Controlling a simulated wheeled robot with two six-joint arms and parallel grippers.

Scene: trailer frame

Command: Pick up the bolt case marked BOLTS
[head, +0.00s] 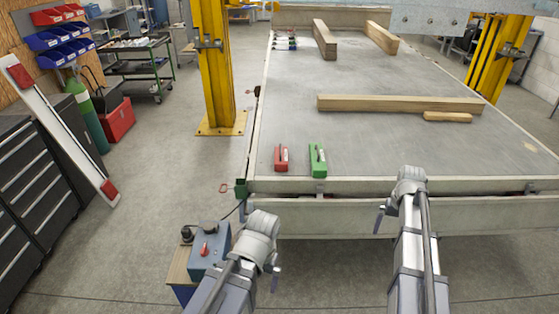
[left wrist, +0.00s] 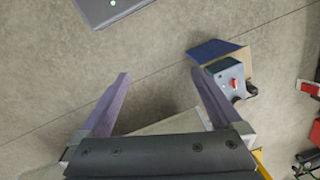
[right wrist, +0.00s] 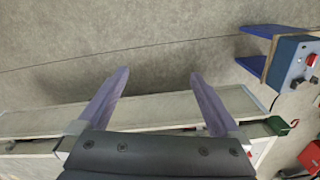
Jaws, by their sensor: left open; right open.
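Wooden beams (head: 395,104) and a short block (head: 447,117) lie farther back on the bed. A blue control box (head: 208,252) stands left of my left arm. Yellow posts (head: 215,70) flank the trailer. The bed around the cases is clear.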

